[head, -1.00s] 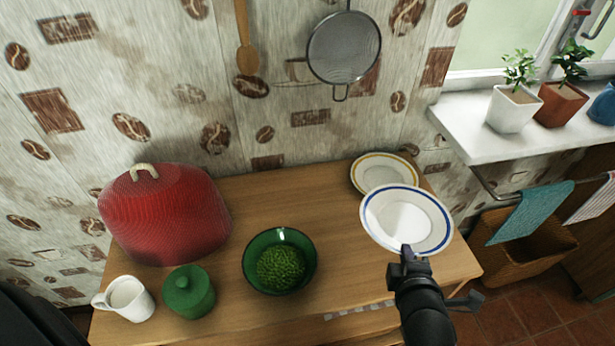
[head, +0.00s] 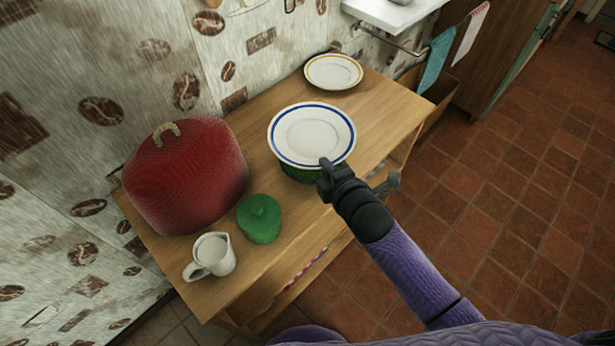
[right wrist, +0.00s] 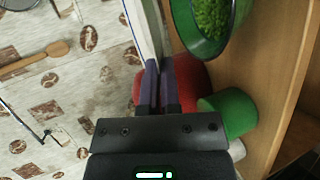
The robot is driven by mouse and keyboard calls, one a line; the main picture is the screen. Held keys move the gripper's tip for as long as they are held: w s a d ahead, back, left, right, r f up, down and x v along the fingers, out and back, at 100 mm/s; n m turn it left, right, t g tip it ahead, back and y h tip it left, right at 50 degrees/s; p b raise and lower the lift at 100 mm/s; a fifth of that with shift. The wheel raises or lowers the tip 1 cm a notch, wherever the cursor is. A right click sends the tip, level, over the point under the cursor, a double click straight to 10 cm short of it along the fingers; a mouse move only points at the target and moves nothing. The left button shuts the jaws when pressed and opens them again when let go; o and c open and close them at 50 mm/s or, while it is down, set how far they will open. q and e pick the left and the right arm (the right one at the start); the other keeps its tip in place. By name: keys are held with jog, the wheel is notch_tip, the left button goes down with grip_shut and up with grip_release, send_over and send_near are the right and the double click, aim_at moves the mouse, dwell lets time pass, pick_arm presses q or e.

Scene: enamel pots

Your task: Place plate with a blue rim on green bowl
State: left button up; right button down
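The plate with a blue rim (head: 312,133) is held near its front right rim by my right gripper (head: 327,180), which is shut on it. In the right wrist view the plate (right wrist: 143,28) shows edge-on at the fingertips (right wrist: 160,68). The green bowl (head: 300,174) stands on the table, mostly hidden under the plate in the head view. In the right wrist view the bowl (right wrist: 190,38) holds a green textured thing, and a gap shows between plate and bowl. My left gripper is not in view.
A wooden table (head: 385,115) carries a yellow-rimmed plate (head: 333,71) at the back right. A red domed cover (head: 185,178), a green lidded jar (head: 260,220) and a white jug (head: 211,256) stand to the left of the bowl. The right part of the tabletop is clear.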

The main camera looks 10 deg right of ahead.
notch_tip(320, 180, down, 6)
jog(key=b, duration=0.2)
jog(key=shift+b, duration=0.3)
jog(key=shift+w+r, duration=0.1)
jog(key=shift+r, duration=0.1)
jog(key=shift+f, duration=0.6)
